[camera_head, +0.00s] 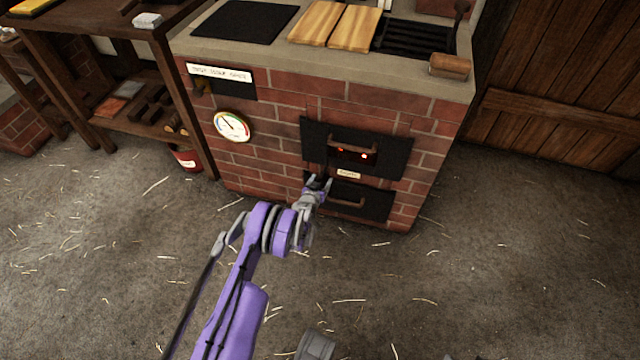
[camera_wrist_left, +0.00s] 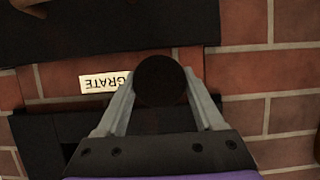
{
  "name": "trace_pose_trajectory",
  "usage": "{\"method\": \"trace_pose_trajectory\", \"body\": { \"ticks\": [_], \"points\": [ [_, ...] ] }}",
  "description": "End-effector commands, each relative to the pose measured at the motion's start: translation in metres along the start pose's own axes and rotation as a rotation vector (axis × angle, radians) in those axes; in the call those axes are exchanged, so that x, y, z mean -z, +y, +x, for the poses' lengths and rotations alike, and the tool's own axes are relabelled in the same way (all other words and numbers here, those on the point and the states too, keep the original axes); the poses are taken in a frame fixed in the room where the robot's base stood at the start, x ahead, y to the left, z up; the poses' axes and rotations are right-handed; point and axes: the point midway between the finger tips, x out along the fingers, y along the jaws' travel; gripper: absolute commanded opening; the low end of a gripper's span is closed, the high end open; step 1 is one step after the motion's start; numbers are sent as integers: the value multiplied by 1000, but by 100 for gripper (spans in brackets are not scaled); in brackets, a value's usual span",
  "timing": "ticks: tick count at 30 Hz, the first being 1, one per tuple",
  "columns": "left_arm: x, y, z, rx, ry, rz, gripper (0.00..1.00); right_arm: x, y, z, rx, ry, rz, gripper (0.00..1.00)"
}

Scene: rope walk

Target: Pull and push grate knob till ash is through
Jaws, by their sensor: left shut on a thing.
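The grate knob (camera_wrist_left: 161,80) is a dark round knob in the left wrist view. My left gripper (camera_wrist_left: 160,88) is shut on it, with a finger on each side. A white label (camera_wrist_left: 104,82) reading GRATE, upside down in this view, is beside the knob on the brick. In the head view my left gripper (camera_head: 318,186) is at the stove front, left of the lower black door (camera_head: 372,203), and hides most of the knob. The upper black door (camera_head: 385,150) shows red glowing spots in its opening. No ash can be made out.
The brick stove (camera_head: 285,130) carries wooden boards (camera_head: 352,27) and a black grill (camera_head: 415,38) on top. A round gauge (camera_head: 232,126) is on its front. A wooden shelf (camera_head: 95,25) stands at left. The straw-strewn floor (camera_head: 480,270) in front is mostly clear.

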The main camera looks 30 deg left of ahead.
Motion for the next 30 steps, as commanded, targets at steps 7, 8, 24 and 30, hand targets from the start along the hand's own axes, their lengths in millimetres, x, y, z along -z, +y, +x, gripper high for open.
{"method": "trace_pose_trajectory", "body": {
  "ticks": [7, 8, 24, 30],
  "points": [
    [3, -1, 0, 2, 7, -3, 97, 0, 0, 0, 0, 0, 0, 50],
    [3, -1, 0, 2, 7, -2, 97, 0, 0, 0, 0, 0, 0, 50],
    [4, 0, -40, 1, 5, -2, 97, 3, 0, -11, 0, 3, 0, 50],
    [4, 0, -80, 1, 6, -3, 97, 5, 0, -20, 0, 5, 0, 50]
  ]
}}
